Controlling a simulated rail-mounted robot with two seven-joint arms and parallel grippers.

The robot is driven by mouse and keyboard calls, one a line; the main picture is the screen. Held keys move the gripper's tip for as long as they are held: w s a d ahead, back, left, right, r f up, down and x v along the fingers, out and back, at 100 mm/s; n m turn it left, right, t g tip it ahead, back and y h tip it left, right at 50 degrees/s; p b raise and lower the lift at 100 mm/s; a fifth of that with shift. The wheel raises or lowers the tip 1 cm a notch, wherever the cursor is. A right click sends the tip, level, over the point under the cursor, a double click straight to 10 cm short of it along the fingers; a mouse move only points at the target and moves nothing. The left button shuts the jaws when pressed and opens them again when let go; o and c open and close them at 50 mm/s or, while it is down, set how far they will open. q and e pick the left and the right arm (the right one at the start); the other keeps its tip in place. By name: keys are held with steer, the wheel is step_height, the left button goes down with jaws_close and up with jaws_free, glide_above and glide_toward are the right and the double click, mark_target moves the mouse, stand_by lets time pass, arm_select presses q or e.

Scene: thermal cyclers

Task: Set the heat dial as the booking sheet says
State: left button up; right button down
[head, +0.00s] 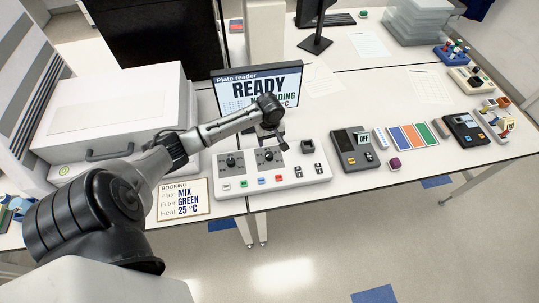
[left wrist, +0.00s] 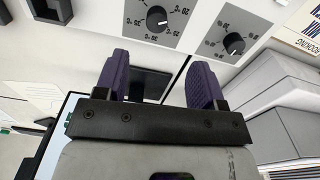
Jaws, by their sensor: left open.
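The panel has two black dials, a left one (head: 231,161) and a right one (head: 268,156). My left gripper (head: 281,140) is over the panel's far edge, near the right dial. Its purple fingers (left wrist: 158,68) are apart and empty, away from both dials. My right gripper is out of view.
The plate reader screen (head: 257,84) reads READY, its lower text partly hidden by my left arm. A large white machine (head: 118,105) stands left. Coloured buttons line the panel's front.

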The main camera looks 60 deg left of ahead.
mark_target(269, 154)
arm_select(q)
steer(key=shift+n, duration=0.5)
steer(key=f, duration=0.4)
steer(key=a+f, duration=0.1)
steer(key=f, duration=0.8)
steer(key=shift+w+a, duration=0.3)
steer(key=shift+c, duration=1.2)
steer(key=c, duration=0.7)
steer(key=shift+r, duration=0.1)
